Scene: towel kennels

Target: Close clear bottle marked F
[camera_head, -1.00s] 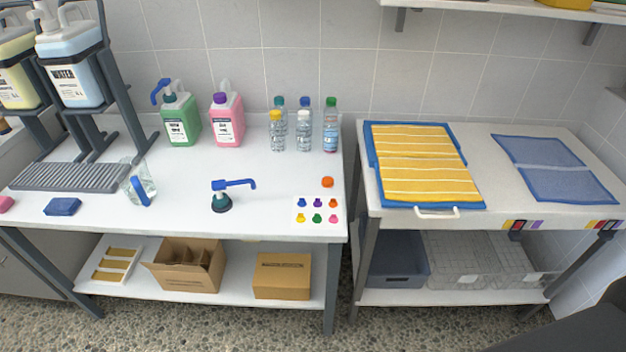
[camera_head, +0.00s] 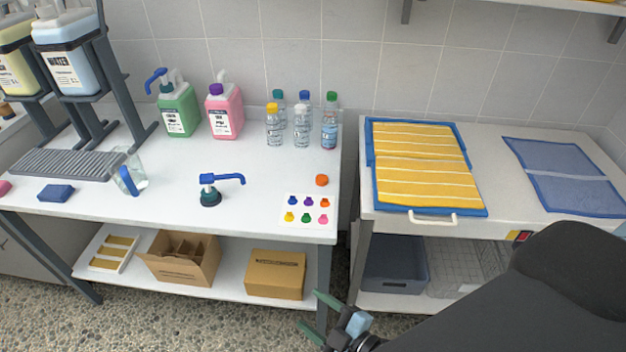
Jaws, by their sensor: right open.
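Several small clear bottles stand upright in a cluster at the back right of the left table. They include a yellow-topped bottle (camera_head: 273,130), a white-topped bottle (camera_head: 301,131), a green-topped bottle with pink contents (camera_head: 329,127), and teal-topped (camera_head: 278,98) and blue-topped (camera_head: 304,98) ones partly hidden behind. Their markings are too small to read, so I cannot tell which is F. A loose orange cap (camera_head: 321,180) lies on the table in front of them. My right gripper (camera_head: 318,317) is open and empty, low in front of the table. My left gripper is out of view.
A card with coloured cap shapes (camera_head: 305,217) lies at the table's front right corner. Yellow towels (camera_head: 420,165) lie on the right table.

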